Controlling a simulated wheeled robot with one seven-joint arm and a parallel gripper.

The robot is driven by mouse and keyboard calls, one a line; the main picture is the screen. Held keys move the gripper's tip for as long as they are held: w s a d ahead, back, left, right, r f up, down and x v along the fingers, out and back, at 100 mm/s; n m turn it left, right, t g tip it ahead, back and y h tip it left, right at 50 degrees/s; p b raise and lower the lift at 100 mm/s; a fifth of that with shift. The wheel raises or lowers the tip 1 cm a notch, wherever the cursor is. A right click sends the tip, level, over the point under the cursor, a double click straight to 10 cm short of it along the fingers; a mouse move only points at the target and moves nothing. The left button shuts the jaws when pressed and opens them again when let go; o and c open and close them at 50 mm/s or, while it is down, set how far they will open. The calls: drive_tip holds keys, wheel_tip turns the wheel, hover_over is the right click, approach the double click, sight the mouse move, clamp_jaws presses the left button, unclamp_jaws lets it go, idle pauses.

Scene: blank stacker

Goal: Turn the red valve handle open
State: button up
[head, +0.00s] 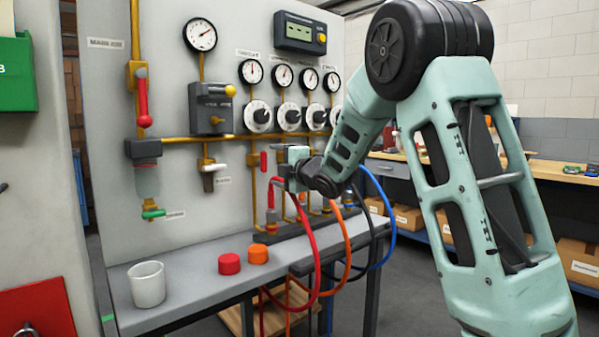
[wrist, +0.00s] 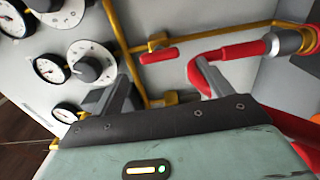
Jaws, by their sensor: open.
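A small red valve handle (head: 264,161) stands upright on a brass pipe low on the grey panel, just left of my gripper (head: 284,171). In the wrist view, the small red handle (wrist: 158,55) shows between the tips of the two open fingers of my gripper (wrist: 162,60), beyond them. Nothing is held, and I cannot tell the exact gap to the handle. A larger red lever (head: 143,98) hangs upright on the brass pipe at the panel's upper left, well away from my gripper.
A red hose (head: 313,235) loops below my gripper and runs close to the right finger in the wrist view (wrist: 235,50). Gauges and white dials (head: 290,117) line the panel above. A white cup (head: 147,285), red cap (head: 229,264) and orange cap (head: 258,254) stand on the bench.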

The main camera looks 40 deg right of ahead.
drive_tip(key=s, duration=1)
drive_tip(key=shift+s+d, duration=0.15)
drive_tip(key=shift+d, duration=0.05)
drive_tip(key=s+a+f+m+g+y, duration=0.1)
drive_tip(key=s+a+f+m+g, duration=0.35)
drive_tip(key=a+f, duration=0.55)
drive_tip(key=s+a+f+m+g, duration=0.3)
drive_tip(key=s+a+f+g, duration=0.25)
drive_tip(key=a, duration=0.85)
drive_tip(key=s+a+f+m+g, duration=0.1)
drive_tip(key=s+a+f+g, duration=0.15)
drive_tip(key=s, duration=0.55)
drive_tip(key=s+a+f+m+g, duration=0.1)
drive_tip(key=s+a+f+g, duration=0.15)
drive_tip(key=s, duration=0.45)
drive_tip(key=s+a+f+m+g, duration=0.1)
drive_tip(key=s+a+f+g, duration=0.2)
drive_tip(key=s, duration=0.5)
wheel_tip(320, 180, up, 23)
drive_tip(key=h+p, duration=0.1)
drive_tip(key=p, duration=2)
drive_tip(key=shift+a+f, duration=0.15)
drive_tip(key=shift+a, duration=0.05)
